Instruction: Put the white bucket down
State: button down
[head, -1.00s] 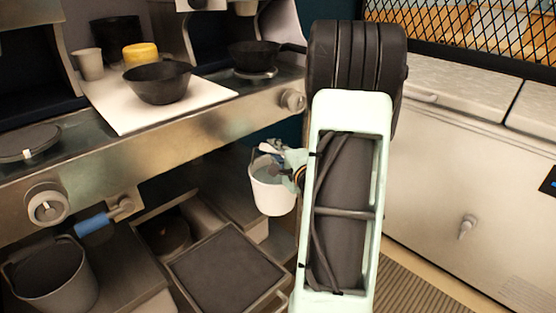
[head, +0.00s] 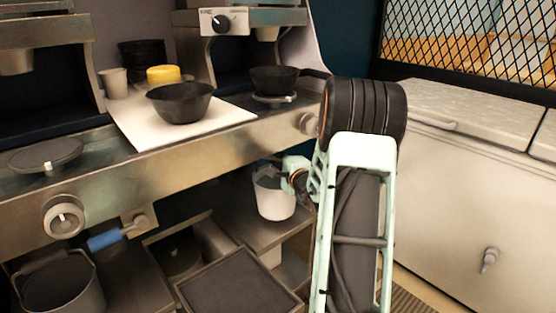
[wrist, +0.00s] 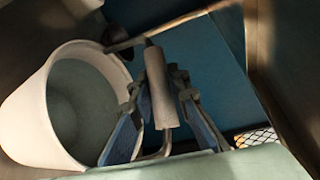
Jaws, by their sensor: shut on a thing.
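The white bucket (head: 276,202) is upright in the head view, at the lower metal shelf (head: 236,222) under the counter. Its base looks at or just above the shelf surface; I cannot tell whether it touches. My gripper (head: 287,178) is at the bucket's upper right side, partly hidden by my arm. In the wrist view the bucket (wrist: 22,118) is at the left, its open top facing me and its inside grey and seemingly empty. My gripper (wrist: 160,92) is shut on the white grip of its wire handle (wrist: 156,72), between the blue-padded fingers.
The counter edge (head: 175,165) overhangs the shelf. A grey bucket (head: 62,285) stands at lower left beside a blue-handled tool (head: 104,240). A dark-topped tray (head: 240,285) lies in front of the shelf. Black bowl (head: 181,103) and pan (head: 274,79) are on top. A white chest (head: 450,180) stands at right.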

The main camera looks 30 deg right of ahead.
jog(key=shift+d+f+b, duration=0.1)
jog(key=shift+f+b, duration=0.25)
jog(key=shift+f, duration=0.85)
jog(key=c, duration=1.8)
grip_release()
jog(key=shift+s+f, duration=0.1)
jog(key=shift+f, duration=0.15)
jog(key=shift+c, duration=0.2)
jog(key=shift+r, duration=0.1)
jog(key=p+v, duration=0.1)
jog(key=v, duration=1.1)
jog(key=shift+p, duration=0.35)
jog(key=shift+r, duration=0.1)
